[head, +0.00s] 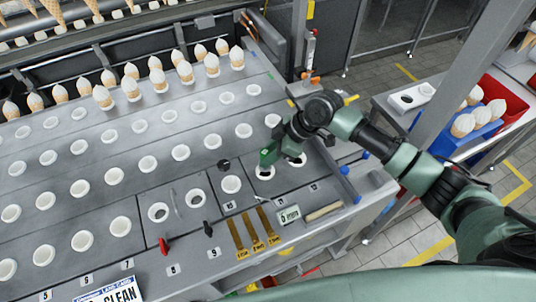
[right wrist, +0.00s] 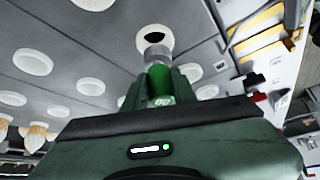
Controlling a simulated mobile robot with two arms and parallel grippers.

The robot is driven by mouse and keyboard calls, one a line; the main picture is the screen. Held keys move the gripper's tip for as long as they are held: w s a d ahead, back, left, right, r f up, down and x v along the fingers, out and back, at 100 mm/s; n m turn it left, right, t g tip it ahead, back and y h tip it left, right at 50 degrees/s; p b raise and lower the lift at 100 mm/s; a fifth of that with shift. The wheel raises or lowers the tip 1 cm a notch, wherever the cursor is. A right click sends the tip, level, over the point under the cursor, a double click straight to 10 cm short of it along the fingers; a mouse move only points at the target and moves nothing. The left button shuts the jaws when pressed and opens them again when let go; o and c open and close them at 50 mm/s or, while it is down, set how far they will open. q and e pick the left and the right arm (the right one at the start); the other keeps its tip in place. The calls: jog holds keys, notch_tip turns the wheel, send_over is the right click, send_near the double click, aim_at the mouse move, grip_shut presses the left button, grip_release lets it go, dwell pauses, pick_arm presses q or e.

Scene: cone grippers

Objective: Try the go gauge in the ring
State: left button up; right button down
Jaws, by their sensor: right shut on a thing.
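My right gripper (head: 267,156) is shut on the green go gauge (right wrist: 161,82), which reads "GO" on its handle. The gauge's grey metal plug (right wrist: 157,54) points toward a white ring (right wrist: 152,32) with a dark hole. In the right wrist view the plug overlaps the ring's near edge; I cannot tell whether they touch. In the head view the gauge hangs just over the white ring (head: 265,174) near the right end of the front row, and the gripper partly hides that ring. My left gripper is not in view.
Rows of white rings line the grey deck (head: 130,150); cones stand at its back. A black knob (head: 223,164), a red lever (head: 165,245), brass strips (head: 253,230), a small display (head: 288,214) and a wooden-handled tool (head: 323,211) lie nearby. A cone bin (head: 470,125) stands right.

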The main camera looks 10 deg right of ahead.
jog(key=shift+r+p, duration=1.6)
jog(key=shift+r, duration=0.75)
